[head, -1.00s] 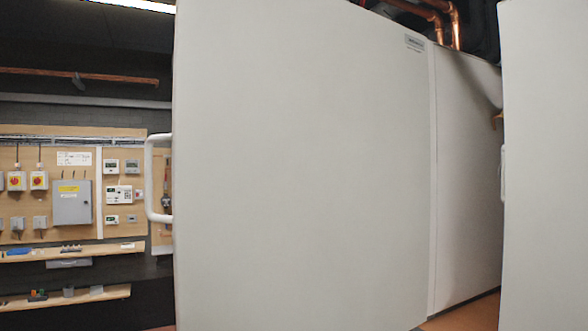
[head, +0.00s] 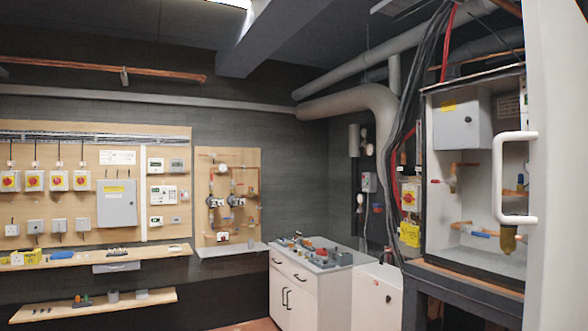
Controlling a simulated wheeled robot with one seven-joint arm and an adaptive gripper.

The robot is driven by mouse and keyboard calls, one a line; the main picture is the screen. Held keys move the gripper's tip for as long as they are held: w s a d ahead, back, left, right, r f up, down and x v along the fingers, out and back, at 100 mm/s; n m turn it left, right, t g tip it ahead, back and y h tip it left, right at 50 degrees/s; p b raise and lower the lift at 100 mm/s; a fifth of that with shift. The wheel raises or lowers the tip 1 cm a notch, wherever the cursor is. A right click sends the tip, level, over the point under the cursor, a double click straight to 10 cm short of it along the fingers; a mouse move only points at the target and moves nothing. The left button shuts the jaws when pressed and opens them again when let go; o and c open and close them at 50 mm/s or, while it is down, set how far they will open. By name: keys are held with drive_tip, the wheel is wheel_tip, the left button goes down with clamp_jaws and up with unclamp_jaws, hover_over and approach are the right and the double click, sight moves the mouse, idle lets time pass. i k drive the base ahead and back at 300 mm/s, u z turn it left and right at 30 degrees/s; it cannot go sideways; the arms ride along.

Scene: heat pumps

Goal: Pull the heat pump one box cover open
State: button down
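A tall white panel (head: 563,210) stands close at the right edge, and most of it is cut off by the picture. A white bar handle (head: 497,180) sticks out from its left edge. A grey box (head: 117,203) with a yellow label is on the wooden wall board at left and looks closed. Another grey box (head: 462,122) with a yellow label sits high in an open-fronted cabinet behind the handle. I cannot tell for sure which of these is the heat pump one box cover. My gripper is not in view.
The open-fronted cabinet (head: 430,190) with pipes stands on a dark frame at right. A white low cupboard (head: 297,297) with fittings on top stands at centre. Wooden shelves (head: 95,306) line the left wall. Little floor shows.

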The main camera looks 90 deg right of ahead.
sight(456, 119)
drive_tip(key=i, duration=1.25)
drive_tip(key=z, duration=4.45)
drive_tip(key=i, duration=1.5)
